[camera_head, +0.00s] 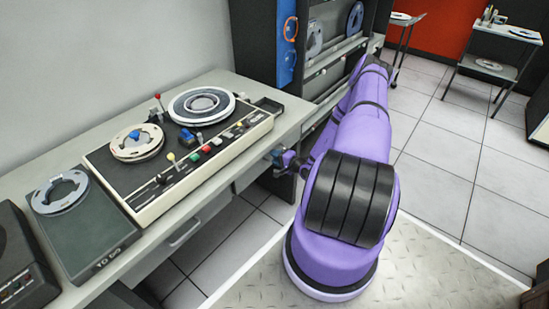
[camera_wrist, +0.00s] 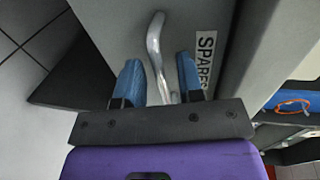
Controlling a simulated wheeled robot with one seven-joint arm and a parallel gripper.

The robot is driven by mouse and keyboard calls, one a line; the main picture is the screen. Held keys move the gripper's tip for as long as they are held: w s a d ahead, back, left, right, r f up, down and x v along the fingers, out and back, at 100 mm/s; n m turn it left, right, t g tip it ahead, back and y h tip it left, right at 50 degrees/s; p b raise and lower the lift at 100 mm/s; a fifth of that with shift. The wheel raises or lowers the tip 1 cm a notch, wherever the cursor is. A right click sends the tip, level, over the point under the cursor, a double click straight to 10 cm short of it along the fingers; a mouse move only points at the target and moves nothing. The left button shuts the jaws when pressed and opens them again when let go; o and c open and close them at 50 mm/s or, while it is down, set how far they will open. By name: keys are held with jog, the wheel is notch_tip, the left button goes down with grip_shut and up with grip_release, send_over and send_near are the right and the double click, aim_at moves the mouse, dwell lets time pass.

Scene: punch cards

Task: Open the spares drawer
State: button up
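The spares drawer shows in the wrist view as a grey front (camera_wrist: 110,25) with a white label reading SPARES (camera_wrist: 206,58). Its curved metal handle (camera_wrist: 154,45) runs between the two blue fingers of my gripper (camera_wrist: 158,78). The fingers are apart, with a gap visible on each side of the handle. The handle's near end is hidden behind the gripper body. In the head view my gripper (camera_head: 283,157) is at the front of the desk near its right end, mostly hidden by my purple arm. The drawer front (camera_head: 252,172) there looks flush with the desk.
The desk (camera_head: 222,83) carries a tape deck with reels (camera_head: 185,150) and a dark TO DO tray (camera_head: 98,228). Another drawer handle (camera_head: 185,232) is further left. A dark rack (camera_head: 262,45) stands beyond the desk.

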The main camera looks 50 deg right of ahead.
jog(key=shift+w+a+f, duration=0.1)
jog(key=shift+w, duration=0.35)
grip_shut()
jog(key=f+v, duration=0.3)
jog(key=v, duration=1.1)
jog(key=s+f+v, duration=0.1)
jog(key=f+v, duration=0.2)
jog(key=v, duration=1.2)
jog(key=shift+s, duration=0.15)
grip_release()
